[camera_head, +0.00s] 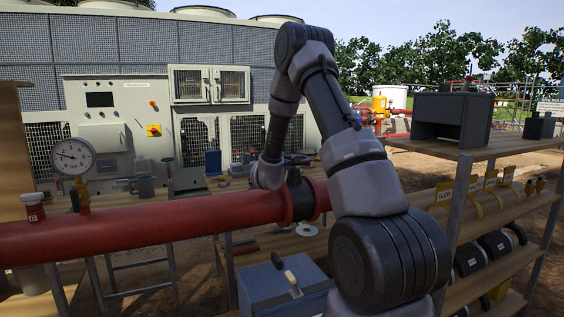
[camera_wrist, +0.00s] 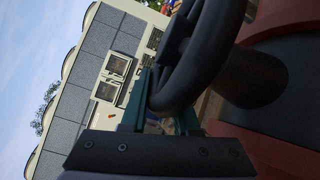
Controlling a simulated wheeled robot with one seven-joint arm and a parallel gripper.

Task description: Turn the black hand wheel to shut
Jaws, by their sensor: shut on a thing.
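The black hand wheel (camera_wrist: 207,55) fills the upper middle of the wrist view, its rim close to the camera. It sits on a dark valve neck (camera_wrist: 255,80) on the red pipe. In the head view only a little of the wheel (camera_head: 297,159) shows above the black valve body (camera_head: 299,196); my arm hides part of it. My gripper (camera_wrist: 160,102) has its teal fingers at the near part of the rim and is shut on it. The exact finger contact is partly hidden by the rim. In the head view the gripper is mostly hidden behind my arm.
The red pipe (camera_head: 150,226) runs across the front, with a pressure gauge (camera_head: 73,156) at left. A blue-grey box (camera_head: 262,290) stands below. A shelf rack (camera_head: 480,150) with a dark box (camera_head: 452,117) is at right. The chiller cabinet (camera_head: 120,125) stands behind.

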